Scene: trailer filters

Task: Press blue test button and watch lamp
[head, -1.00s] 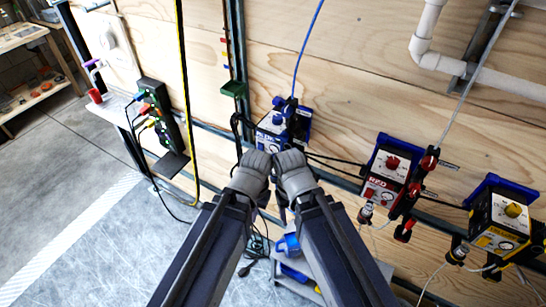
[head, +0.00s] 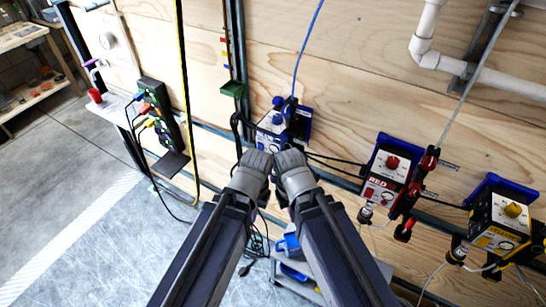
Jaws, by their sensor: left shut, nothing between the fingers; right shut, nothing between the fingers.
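The blue filter unit (head: 274,122) is mounted on the plywood wall near the middle of the head view, with a blue knob on top and a blue bracket behind it. My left gripper (head: 257,160) and my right gripper (head: 291,160) are side by side just below it, both shut and empty. They cover the lower part of the unit's front, so the blue test button and its lamp cannot be made out. Whether either gripper touches the unit cannot be told.
A red unit (head: 382,178) and a yellow unit (head: 503,225) hang on the wall to the right. A black strip with coloured plugs (head: 160,118) is at left. Cables hang between them. A low trolley with blue items (head: 297,272) stands below. White pipes (head: 480,72) run at upper right.

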